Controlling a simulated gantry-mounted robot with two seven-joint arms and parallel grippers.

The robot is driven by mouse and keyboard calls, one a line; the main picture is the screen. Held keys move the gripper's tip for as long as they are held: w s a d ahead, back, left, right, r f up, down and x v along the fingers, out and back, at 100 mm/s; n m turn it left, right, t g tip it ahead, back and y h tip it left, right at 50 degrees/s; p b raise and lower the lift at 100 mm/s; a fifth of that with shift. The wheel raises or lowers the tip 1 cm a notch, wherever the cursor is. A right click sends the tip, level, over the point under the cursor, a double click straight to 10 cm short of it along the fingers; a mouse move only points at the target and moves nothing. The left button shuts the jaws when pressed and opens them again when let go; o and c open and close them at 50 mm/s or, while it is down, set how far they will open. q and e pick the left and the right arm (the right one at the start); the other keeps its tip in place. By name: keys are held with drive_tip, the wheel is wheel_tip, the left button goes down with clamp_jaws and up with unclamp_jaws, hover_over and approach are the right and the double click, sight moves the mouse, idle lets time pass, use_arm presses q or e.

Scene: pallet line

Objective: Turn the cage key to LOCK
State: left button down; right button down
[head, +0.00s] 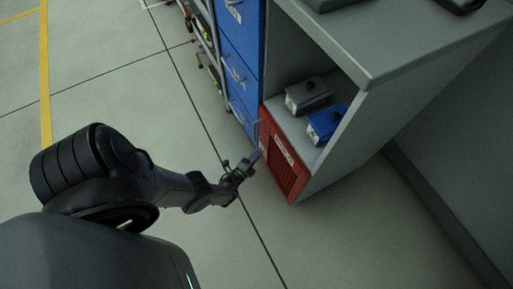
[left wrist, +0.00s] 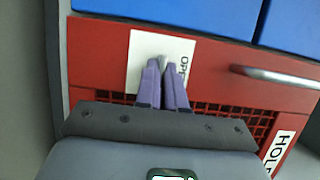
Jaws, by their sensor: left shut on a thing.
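The red cage (head: 288,172) is the low red front with a dark mesh at the bottom of the grey cabinet. In the left wrist view its red panel (left wrist: 98,48) carries a white key plate (left wrist: 143,47) with the letters "OPE" readable at its right side; no LOCK word is visible. My left gripper (head: 256,156) reaches the cage front. Its purple fingers (left wrist: 164,66) are shut on the small grey key (left wrist: 163,59) in front of the plate. The fingers hide most of the key, so I cannot tell its angle. My right gripper is not in view.
A silver handle (left wrist: 280,76) sits right of the plate, above a HOLD label (left wrist: 283,150). Blue drawers (head: 238,70) adjoin the cage. A grey device (head: 307,95) and a blue device (head: 325,123) stand on the cabinet shelf. The floor in front is clear.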

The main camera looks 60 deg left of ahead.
use_arm(q)
drive_tip(key=shift+s+f, duration=0.1)
drive_tip(key=shift+f, duration=0.05)
drive_tip(key=c, duration=1.4)
unclamp_jaws()
drive_tip(key=shift+o, duration=0.8)
drive_tip(key=shift+a, duration=0.1)
drive_tip(key=p+v, duration=0.2)
drive_tip(key=v, duration=0.8)
drive_tip(key=shift+s, duration=0.35)
